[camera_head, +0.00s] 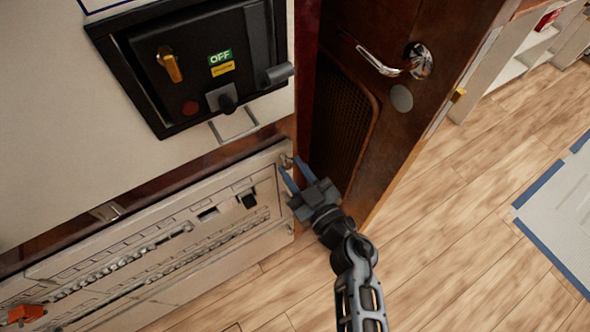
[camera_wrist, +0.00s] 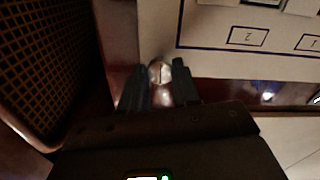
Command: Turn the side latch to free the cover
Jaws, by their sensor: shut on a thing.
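The breaker panel cover (camera_head: 150,235) is a pale plate with rows of slots, low on the left in the head view. The side latch (camera_head: 287,160) is a small metal knob at the cover's upper right corner. My gripper (camera_head: 289,172) is at this corner with its fingers on the latch. In the wrist view the round, slotted latch (camera_wrist: 159,72) shows between the two dark fingertips (camera_wrist: 160,85), and the gripper is shut on it. The latch's lower part is partly hidden by the fingers.
A dark box with a gold handle (camera_head: 170,64) and a green OFF label is above the cover. A brown wooden door (camera_head: 385,110) with a metal handle stands just right of my gripper. An orange clip (camera_head: 25,314) is at the lower left. Open wooden floor lies right.

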